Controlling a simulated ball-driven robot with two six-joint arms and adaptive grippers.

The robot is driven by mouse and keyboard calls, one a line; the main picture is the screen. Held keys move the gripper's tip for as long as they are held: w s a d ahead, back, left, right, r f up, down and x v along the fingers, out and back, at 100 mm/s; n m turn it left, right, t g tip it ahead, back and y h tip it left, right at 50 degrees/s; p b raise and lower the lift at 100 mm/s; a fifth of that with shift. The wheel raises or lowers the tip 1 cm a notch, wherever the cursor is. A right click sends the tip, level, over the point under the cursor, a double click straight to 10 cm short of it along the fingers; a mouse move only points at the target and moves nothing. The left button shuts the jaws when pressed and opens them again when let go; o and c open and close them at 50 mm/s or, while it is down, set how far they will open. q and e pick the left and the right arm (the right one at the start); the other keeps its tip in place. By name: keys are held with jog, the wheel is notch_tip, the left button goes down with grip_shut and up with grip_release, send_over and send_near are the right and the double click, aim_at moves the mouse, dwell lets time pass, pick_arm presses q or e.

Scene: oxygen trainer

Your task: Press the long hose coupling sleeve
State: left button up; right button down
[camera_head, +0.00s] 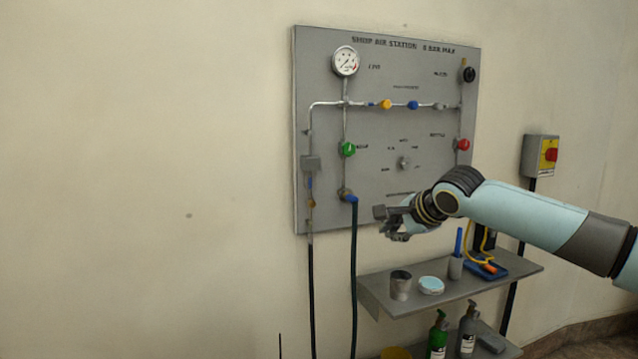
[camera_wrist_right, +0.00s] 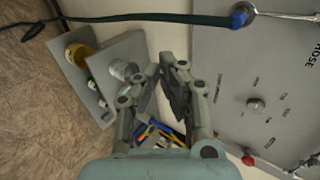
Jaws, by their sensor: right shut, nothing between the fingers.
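A blue coupling sleeve (camera_head: 351,199) sits at the top of a long dark green hose (camera_head: 354,270), on a metal fitting low on the grey panel (camera_head: 400,215). The hose hangs down past the shelf's left end. In the right wrist view the blue sleeve (camera_wrist_right: 239,18) is at the top, with the hose (camera_wrist_right: 150,18) running left from it. My right gripper (camera_head: 384,223) is to the right of the sleeve and slightly lower, apart from it. Its fingertips (camera_wrist_right: 173,62) are together and empty. My left gripper is not in view.
The panel carries a gauge (camera_head: 345,61), a green knob (camera_head: 348,149) and a red knob (camera_head: 463,145). A thinner black hose (camera_head: 311,280) hangs left of the green one. Below my gripper, a shelf (camera_head: 375,290) holds a metal cup (camera_head: 400,284) and a round tin (camera_head: 431,285).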

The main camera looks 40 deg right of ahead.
jog(key=t+p, duration=0.1)
send_near(349, 198)
jog(key=s+d, duration=0.1)
jog(key=s, duration=0.4)
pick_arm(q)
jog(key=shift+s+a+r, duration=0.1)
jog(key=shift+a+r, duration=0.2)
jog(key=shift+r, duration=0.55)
pick_arm(e)
jog(key=shift+w+d+r+n+h, duration=0.15)
jog(key=shift+d+r+n, duration=0.05)
jog(key=shift+r, duration=0.2)
jog(key=shift+w+d+r+n+h, duration=0.1)
jog(key=shift+d+r+n+h, duration=0.1)
jog(key=shift+r, duration=0.2)
jog(key=shift+a, duration=0.15)
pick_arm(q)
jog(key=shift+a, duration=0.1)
pick_arm(e)
jog(key=x, duration=0.4)
jog(key=r+x, duration=0.1)
jog(key=x, duration=0.4)
jog(key=w+r+x, duration=0.1)
jog(key=x, duration=0.3)
jog(key=shift+w+f, duration=0.15)
jog(key=shift+w, duration=0.2)
